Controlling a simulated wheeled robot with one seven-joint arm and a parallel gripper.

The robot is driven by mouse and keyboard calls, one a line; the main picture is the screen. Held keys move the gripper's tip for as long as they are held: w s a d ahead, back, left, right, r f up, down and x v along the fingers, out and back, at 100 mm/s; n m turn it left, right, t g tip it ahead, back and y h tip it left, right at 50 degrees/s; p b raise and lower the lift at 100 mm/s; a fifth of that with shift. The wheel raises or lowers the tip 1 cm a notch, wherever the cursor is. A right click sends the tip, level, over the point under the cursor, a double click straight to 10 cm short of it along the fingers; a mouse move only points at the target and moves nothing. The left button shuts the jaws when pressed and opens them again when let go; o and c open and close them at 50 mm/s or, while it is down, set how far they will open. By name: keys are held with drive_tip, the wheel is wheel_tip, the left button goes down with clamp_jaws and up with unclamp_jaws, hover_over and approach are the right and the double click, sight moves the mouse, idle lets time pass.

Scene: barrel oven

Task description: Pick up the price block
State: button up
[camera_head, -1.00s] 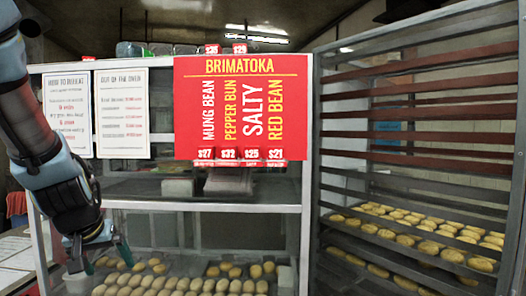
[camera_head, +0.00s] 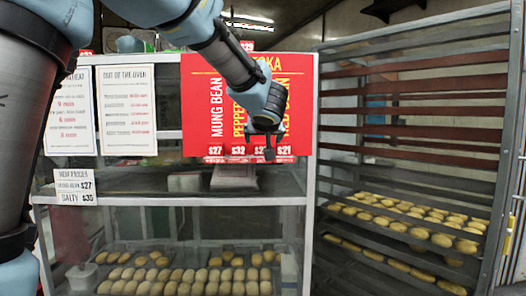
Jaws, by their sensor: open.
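Several small red price blocks with white numbers sit in a row along the lower edge of the red menu sign (camera_head: 200,105). The $27 block (camera_head: 214,150) and the $32 block (camera_head: 238,150) are at the left, and the $21 block (camera_head: 284,150) is at the right. The block between them is partly hidden by my gripper. A $29 block (camera_head: 248,46) shows at the top, behind my arm. I cannot tell which block the task means. My gripper (camera_head: 262,145) points down in front of the sign's lower right, open and apparently empty; its distance from the blocks is unclear.
A glass display case (camera_head: 180,201) holds several buns below the sign. White notices (camera_head: 127,110) hang at the left, above a small "New prices" card (camera_head: 75,187). A metal rack with bun trays (camera_head: 420,80) stands at the right.

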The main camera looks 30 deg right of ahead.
sight(261, 143)
drive_tip(key=x, duration=0.7)
drive_tip(key=shift+w+a+r, duration=0.15)
drive_tip(key=shift+a+r, duration=0.1)
drive_tip(key=shift+r, duration=0.15)
drive_tip(key=c, duration=1.5)
